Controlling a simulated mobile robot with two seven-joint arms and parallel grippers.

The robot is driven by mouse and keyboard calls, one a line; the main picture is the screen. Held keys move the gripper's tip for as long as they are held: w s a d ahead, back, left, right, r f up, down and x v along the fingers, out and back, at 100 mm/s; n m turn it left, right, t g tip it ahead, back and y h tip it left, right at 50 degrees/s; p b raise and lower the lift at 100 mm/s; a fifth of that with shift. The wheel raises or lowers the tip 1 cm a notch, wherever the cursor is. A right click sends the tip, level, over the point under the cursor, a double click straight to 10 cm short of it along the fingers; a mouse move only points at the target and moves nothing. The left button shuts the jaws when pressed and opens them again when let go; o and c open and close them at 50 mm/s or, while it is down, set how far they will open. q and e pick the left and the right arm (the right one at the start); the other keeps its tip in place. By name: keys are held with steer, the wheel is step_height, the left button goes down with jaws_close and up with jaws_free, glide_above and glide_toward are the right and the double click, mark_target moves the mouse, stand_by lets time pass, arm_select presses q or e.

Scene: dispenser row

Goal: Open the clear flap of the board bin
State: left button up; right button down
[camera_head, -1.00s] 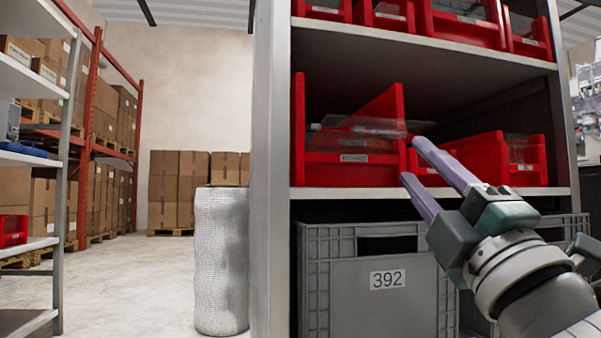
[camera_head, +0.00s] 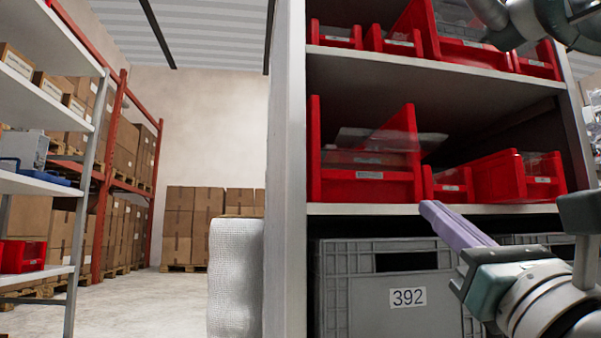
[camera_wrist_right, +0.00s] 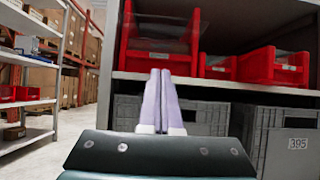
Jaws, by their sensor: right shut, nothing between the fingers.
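The board bin (camera_head: 365,188) is the large red bin at the left of the middle shelf, with a small white label on its front. A clear flap (camera_head: 402,142) shows at the bin's upper front; its exact tilt is hard to tell. A grey flat piece shows behind it, partly hidden. In the right wrist view the bin (camera_wrist_right: 152,62) stands just beyond my fingertips. My right gripper (camera_head: 432,207) is shut and empty, its tips near the shelf's front edge, below and in front of the bin. It also shows in the wrist view (camera_wrist_right: 160,75). My left gripper is not in view.
Smaller red bins (camera_head: 518,178) stand to the right on the same shelf, and more red bins (camera_head: 465,52) stand above. A grey crate (camera_head: 395,300) marked 392 sits below. The shelf's side panel (camera_head: 287,180) borders the left. Open floor lies further left.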

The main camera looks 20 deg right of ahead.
mark_target(395, 143)
steer(key=w+d+r+p, duration=0.1)
steer(key=w+r+p, duration=0.3)
steer(key=w+r, duration=0.2)
steer(key=shift+w+d+r+p, duration=0.35)
steer(key=shift+w+d+r, duration=0.05)
steer(key=shift+r, duration=0.6)
step_height(395, 143, up, 3)
steer(key=g+p, duration=0.1)
steer(key=p, duration=0.8)
steer(key=shift+s+f+g+y, duration=0.1)
steer(key=shift+g+y, duration=0.2)
steer(key=shift+y, duration=0.1)
steer(key=shift+f+p, duration=0.1)
steer(key=shift+p, duration=0.5)
steer(key=shift+f, duration=0.1)
